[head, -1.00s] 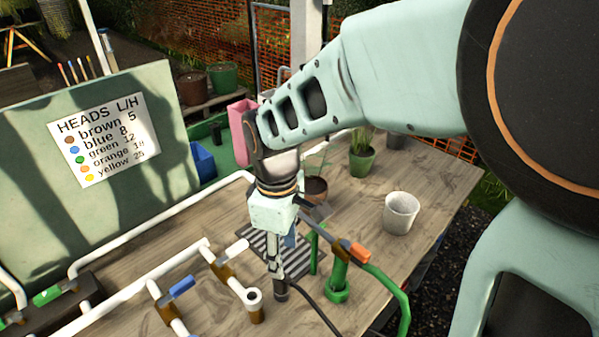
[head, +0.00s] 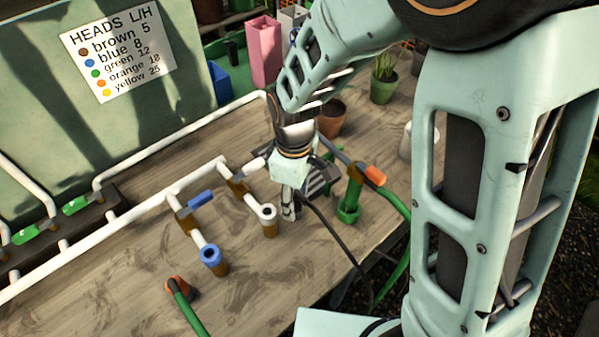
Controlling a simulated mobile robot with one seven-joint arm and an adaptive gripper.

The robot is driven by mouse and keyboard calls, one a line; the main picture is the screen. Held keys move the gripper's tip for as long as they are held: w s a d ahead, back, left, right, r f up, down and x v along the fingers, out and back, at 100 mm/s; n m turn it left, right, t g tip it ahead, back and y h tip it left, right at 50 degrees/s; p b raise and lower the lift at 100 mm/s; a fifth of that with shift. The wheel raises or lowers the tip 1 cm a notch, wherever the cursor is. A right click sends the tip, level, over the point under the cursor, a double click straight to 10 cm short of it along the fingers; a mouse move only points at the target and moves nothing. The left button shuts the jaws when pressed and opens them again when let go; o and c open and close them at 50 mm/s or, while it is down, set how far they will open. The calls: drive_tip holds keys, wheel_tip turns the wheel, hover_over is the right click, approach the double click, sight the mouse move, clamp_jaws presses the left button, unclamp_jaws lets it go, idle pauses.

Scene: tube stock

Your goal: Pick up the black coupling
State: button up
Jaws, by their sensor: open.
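I cannot clearly make out the black coupling. A dark patch shows at the fingertips, but I cannot tell whether it is the coupling or part of the fingers. Whether the fingers stand around anything is hidden.
The white pipe end (head: 268,213) stands close left of my gripper, a blue-topped one (head: 211,257) farther left. A green upright fitting (head: 349,207) with an orange-ended pipe (head: 374,176) is close right. A black hose runs beside my gripper. The front tabletop (head: 275,285) is largely clear.

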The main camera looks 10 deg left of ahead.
drive_tip(key=shift+c, duration=0.2)
drive_tip(key=c, duration=1.2)
